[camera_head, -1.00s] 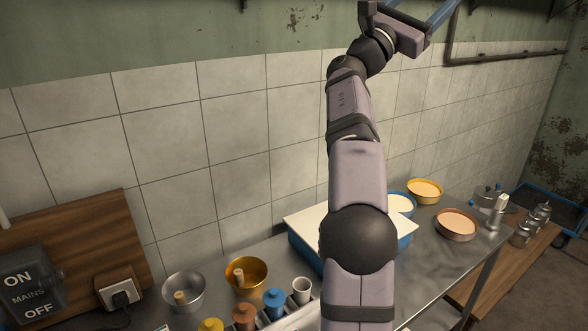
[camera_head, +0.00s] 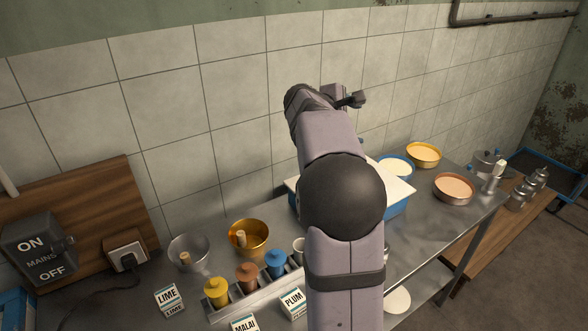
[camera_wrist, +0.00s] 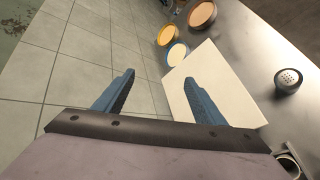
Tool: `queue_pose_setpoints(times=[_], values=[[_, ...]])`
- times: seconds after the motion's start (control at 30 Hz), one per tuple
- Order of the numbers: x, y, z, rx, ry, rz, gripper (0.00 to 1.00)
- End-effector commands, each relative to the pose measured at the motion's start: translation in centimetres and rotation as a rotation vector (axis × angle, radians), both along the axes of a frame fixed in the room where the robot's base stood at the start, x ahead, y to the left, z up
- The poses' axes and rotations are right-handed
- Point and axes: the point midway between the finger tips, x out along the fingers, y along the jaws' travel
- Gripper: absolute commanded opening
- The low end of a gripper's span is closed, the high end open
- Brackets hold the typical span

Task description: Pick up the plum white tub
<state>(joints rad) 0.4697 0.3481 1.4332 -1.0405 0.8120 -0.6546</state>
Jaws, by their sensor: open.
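A white cup-shaped tub (camera_head: 299,248) stands at the right end of a rack on the steel counter in the head view, partly hidden behind my arm. A card reading PLUM (camera_head: 293,303) stands in front of the rack; whether it belongs to this tub I cannot tell. My gripper (camera_wrist: 160,77) is open and empty in the wrist view, its two blue fingers spread wide. It hangs in the air over the back of the counter, close to the wall and the white-topped blue box, well away from the rack. In the head view my arm hides most of it.
Yellow (camera_head: 217,292), brown (camera_head: 248,277) and blue (camera_head: 276,264) lidded tubs share the rack. The blue box with a white top (camera_wrist: 215,85) and several filled pans stand further right. LIME (camera_head: 168,299) and MALAI (camera_head: 244,325) cards stand near.

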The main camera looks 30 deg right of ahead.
Motion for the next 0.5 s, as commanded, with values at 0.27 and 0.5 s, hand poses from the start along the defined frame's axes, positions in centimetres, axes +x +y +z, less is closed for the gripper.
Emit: queue_pose_setpoints(times=[0.27, 0.5], values=[[-6.9, 14.5, -19.7, 0.625, -0.044, -0.240, 0.64], [-12.9, 24.9, -27.2, 0.953, -0.050, -0.499, 0.64]])
